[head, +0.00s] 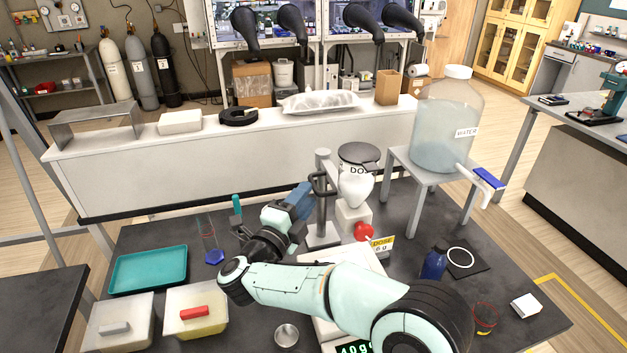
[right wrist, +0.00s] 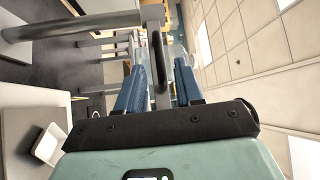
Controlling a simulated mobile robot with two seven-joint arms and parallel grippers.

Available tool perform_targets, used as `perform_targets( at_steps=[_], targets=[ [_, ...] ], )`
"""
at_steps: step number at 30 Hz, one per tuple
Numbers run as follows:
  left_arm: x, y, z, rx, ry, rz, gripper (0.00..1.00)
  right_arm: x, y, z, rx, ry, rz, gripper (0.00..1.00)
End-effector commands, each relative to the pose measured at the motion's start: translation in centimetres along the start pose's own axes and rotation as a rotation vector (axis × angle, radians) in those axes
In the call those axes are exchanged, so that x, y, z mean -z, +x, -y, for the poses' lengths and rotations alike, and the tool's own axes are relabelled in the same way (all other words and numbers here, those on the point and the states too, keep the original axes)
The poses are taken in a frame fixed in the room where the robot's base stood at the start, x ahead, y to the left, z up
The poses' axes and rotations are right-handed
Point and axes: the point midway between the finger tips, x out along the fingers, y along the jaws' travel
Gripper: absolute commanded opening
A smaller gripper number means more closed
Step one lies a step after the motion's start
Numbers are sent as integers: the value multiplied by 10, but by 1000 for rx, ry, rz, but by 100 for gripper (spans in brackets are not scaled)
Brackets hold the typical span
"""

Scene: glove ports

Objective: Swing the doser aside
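The doser (head: 357,188) stands on a grey post and base at the middle of the dark table. It has a dark-lidded top, a white funnel-shaped body and a red knob (head: 364,232) low at the front. A dark handle (head: 321,186) sticks out on its left side. My right gripper (head: 305,196) is at this handle, its blue fingers pointing towards it. In the right wrist view, a bar of the handle (right wrist: 157,66) lies between the two fingers, which stand apart with narrow gaps beside it. My left gripper is not in view.
A yellow-topped sign (head: 382,244) reads "DOSE 6 g". A water jug (head: 446,125) stands on a raised stand at right. A white-topped bench (head: 260,130) lies behind.

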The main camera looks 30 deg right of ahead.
Motion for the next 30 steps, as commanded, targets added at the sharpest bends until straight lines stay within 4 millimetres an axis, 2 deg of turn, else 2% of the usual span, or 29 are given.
perform_targets(
  at_steps=[3,9,20,23,24,30],
  targets=[
    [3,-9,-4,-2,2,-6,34,0,23,2,1,1,-3,36],
    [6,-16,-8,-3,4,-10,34,-1,44,1,0,0,0,36],
    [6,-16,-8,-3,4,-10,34,-1,49,0,0,0,2,36],
    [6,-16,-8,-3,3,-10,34,-1,49,0,0,0,2,7],
    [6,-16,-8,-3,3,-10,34,-1,48,0,0,0,2,0],
    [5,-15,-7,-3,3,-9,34,0,49,-1,0,0,3,0]
  ],
)
